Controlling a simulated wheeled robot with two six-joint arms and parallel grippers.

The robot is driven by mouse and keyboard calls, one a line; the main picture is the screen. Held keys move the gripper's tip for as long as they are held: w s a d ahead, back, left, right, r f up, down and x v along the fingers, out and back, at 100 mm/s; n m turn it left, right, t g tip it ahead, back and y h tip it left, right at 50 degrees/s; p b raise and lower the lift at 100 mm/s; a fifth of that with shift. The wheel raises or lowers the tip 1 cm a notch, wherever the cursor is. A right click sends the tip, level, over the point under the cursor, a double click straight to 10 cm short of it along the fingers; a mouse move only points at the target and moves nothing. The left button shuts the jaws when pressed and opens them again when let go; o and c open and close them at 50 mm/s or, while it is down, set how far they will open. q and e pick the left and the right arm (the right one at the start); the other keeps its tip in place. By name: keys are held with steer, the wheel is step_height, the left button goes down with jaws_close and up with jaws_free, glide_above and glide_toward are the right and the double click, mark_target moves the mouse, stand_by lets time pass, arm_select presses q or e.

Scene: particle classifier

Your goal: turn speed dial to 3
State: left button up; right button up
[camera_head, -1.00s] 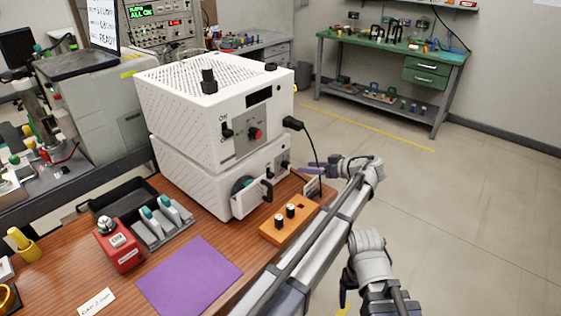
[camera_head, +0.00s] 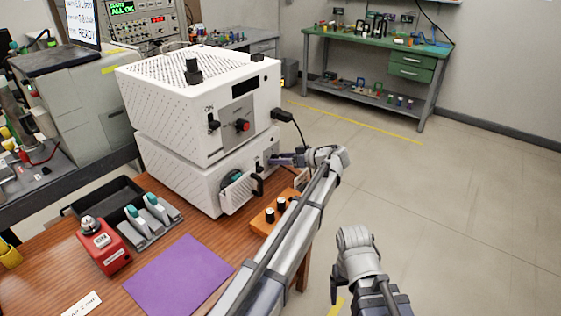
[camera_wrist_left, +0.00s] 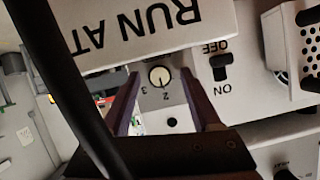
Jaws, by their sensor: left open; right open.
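The speed dial (camera_wrist_left: 159,76) is a small cream knob with a dark rim in the left wrist view, where the picture is upside down. The numerals 2 and 3 show beside it, and its dark mark seems to point near the 2. The dial is on the front of the lower white machine (camera_head: 185,180). My left gripper (camera_wrist_left: 162,70) is open, its purple fingers on either side of the dial; contact cannot be told. In the head view my left gripper (camera_head: 285,159) hides the dial. My right gripper (camera_head: 338,285) hangs over the floor, its fingers hard to see.
An OFF/ON switch (camera_wrist_left: 220,66) sits close beside the dial. A "RUN AT" label panel (camera_wrist_left: 140,30) and a dark cable-like band (camera_wrist_left: 65,90) cross the wrist view. An orange block with black knobs (camera_head: 268,214) stands below my left arm. Open floor lies right.

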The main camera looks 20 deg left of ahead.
arm_select(q)
jaws_close()
stand_by(0.6)
